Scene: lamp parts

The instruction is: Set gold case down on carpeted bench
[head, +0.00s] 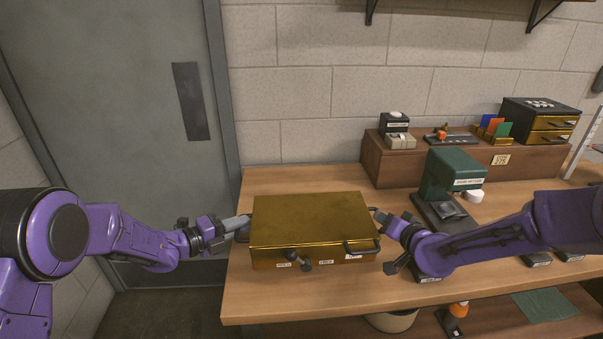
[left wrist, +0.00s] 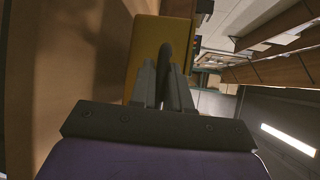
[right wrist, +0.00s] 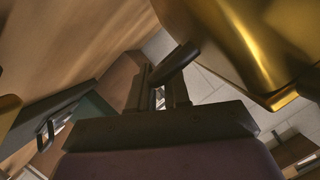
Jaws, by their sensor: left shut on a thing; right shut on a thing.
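The gold case (head: 312,218) is a flat, closed box over the wooden bench top (head: 262,306), near its left end. I cannot tell whether its underside touches the bench. My left gripper (head: 244,219) is shut on a dark side handle (left wrist: 165,58) of the case. My right gripper (head: 378,214) is shut on the handle (right wrist: 178,64) at the opposite side. The gold case fills part of the left wrist view (left wrist: 145,48) and the right wrist view (right wrist: 245,40). No carpet shows on the bench top around the case.
A green machine (head: 452,172) stands right of the case. A raised wooden shelf (head: 400,168) behind carries small boxes and a gold-fronted drawer unit (head: 548,121). A green cloth (head: 545,305) and an orange-topped item (head: 455,312) are on the lower level. A grey door (head: 120,120) is at left.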

